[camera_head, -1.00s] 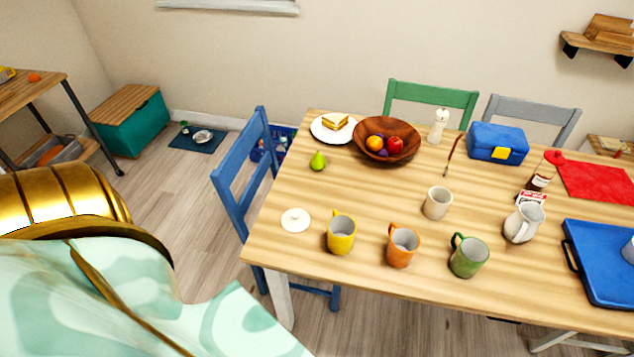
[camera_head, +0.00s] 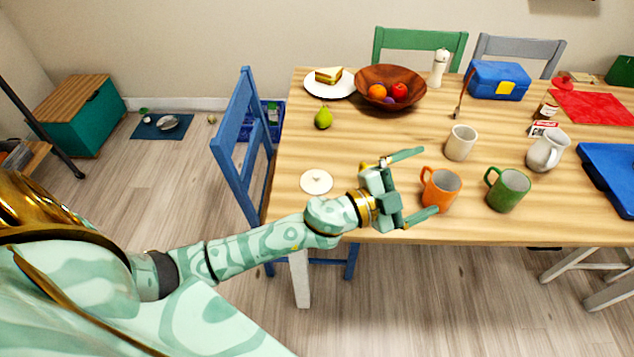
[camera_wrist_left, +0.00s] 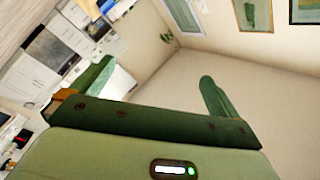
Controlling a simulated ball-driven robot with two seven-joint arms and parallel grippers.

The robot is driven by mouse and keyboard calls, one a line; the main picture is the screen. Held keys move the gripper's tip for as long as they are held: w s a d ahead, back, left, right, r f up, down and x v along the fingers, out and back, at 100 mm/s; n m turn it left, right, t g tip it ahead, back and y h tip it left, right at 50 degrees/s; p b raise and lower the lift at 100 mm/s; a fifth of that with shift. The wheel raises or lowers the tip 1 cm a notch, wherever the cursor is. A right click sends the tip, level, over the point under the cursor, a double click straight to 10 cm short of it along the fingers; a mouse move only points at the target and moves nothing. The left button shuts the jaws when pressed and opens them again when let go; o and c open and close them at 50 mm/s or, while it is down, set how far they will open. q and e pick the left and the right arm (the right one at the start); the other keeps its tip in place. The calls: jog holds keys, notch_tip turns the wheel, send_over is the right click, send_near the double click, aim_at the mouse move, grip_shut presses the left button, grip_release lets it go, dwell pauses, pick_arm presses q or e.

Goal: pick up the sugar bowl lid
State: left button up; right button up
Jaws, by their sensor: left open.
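The sugar bowl lid (camera_head: 316,181), a round cream disc with a small knob, lies flat near the table's left front edge. A cream handleless pot (camera_head: 461,143) stands farther right on the table. My left gripper (camera_head: 430,180) is open and empty, to the right of the lid and apart from it. Its fingers point right, towards the orange mug (camera_head: 441,189); I cannot tell the height gap. In the left wrist view its two green fingers (camera_wrist_left: 155,90) are spread, with only room walls and furniture beyond. My right gripper is not in view.
A green mug (camera_head: 509,190) and white jug (camera_head: 547,150) stand to the right. A pear (camera_head: 323,118), fruit bowl (camera_head: 415,97) and sandwich plate (camera_head: 345,90) are behind the lid. A blue chair (camera_head: 240,140) stands at the table's left side. The wood around the lid is clear.

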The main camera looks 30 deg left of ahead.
pick_arm(q)
jog(key=d+r+m+g+h, duration=0.2)
jog(key=d+m+g+h, duration=0.2)
jog(key=m+g+h, duration=0.15)
jog(key=n+g+y+b, duration=0.1)
jog(key=g+y+b, duration=0.5)
jog(key=g+y, duration=0.7)
send_over(316, 174)
jog(key=f+t+y, duration=0.1)
jog(key=f, duration=0.7)
jog(key=f+t+y, duration=0.1)
jog(key=f, duration=0.4)
jog(key=shift+w+a+t+y, duration=0.2)
jog(key=shift+w+t+y, duration=0.05)
jog(key=shift+t+y, duration=0.1)
jog(key=shift+s+f+b, duration=0.1)
jog(key=shift+f+b, duration=0.25)
jog(key=shift+f, duration=0.45)
notch_tip(316, 174, down, 4)
jog(key=shift+s+d+f+b, duration=0.1)
jog(key=shift+f+b, duration=0.15)
jog(key=shift+b, duration=0.75)
jog(key=shift+r, duration=0.2)
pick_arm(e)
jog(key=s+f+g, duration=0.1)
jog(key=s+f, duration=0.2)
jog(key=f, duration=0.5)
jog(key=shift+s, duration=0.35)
